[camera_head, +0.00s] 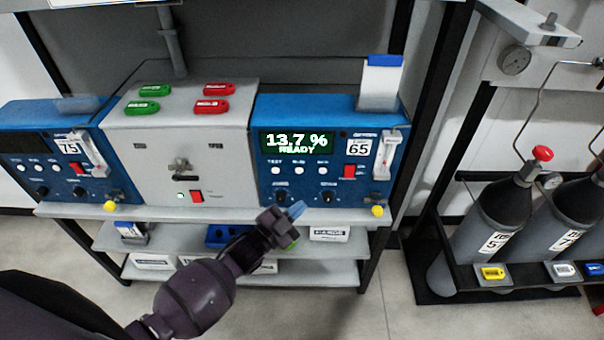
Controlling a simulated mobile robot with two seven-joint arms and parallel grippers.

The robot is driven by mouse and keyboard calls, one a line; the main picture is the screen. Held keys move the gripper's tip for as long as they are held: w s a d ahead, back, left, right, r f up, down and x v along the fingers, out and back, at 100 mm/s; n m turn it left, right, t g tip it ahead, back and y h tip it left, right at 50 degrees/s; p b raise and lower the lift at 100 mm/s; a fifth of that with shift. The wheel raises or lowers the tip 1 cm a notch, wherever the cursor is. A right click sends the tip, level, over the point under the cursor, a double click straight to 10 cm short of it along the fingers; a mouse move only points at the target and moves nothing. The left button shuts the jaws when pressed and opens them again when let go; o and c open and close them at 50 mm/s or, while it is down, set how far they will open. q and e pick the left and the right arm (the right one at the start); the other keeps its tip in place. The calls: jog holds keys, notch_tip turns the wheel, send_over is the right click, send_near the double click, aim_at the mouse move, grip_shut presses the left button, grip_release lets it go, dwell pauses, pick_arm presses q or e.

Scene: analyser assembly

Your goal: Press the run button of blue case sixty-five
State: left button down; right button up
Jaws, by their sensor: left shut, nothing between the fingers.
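Blue case sixty-five (260,189) stands on the right of the shelf top, with a "65" label (358,148). Its display (297,142) reads "13.7 %" and "READY". Below the display is a row of three white round buttons, left (276,171), middle (299,171) and right (324,171). The small labels above them are too blurred to read surely, so I cannot tell which is run. My left gripper (296,211) is shut and empty, in front of and below the case's lower front, apart from the buttons in the picture. My right gripper is not in view.
Case sixty-five also has dark knobs, a red switch (350,171) and a yellow knob (377,210). A grey box (150,160) with red and green tags stands to its left, then a blue case labelled 75 (115,160). Gas cylinders (480,225) stand at right.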

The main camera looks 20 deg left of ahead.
aim_at(299, 171)
pick_arm(q)
jog(key=shift+a, duration=0.1)
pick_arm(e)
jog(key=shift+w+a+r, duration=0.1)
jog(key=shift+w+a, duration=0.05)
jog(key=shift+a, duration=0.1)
pick_arm(q)
jog(key=shift+w, duration=0.15)
jog(key=w+b, duration=0.1)
jog(key=w, duration=0.1)
jog(key=w+a+b, duration=0.1)
jog(key=w, duration=0.2)
jog(key=w+a+b, duration=0.1)
jog(key=w+b, duration=0.1)
jog(key=w, duration=0.1)
jog(key=shift+w+a, duration=0.15)
jog(key=shift+a, duration=0.05)
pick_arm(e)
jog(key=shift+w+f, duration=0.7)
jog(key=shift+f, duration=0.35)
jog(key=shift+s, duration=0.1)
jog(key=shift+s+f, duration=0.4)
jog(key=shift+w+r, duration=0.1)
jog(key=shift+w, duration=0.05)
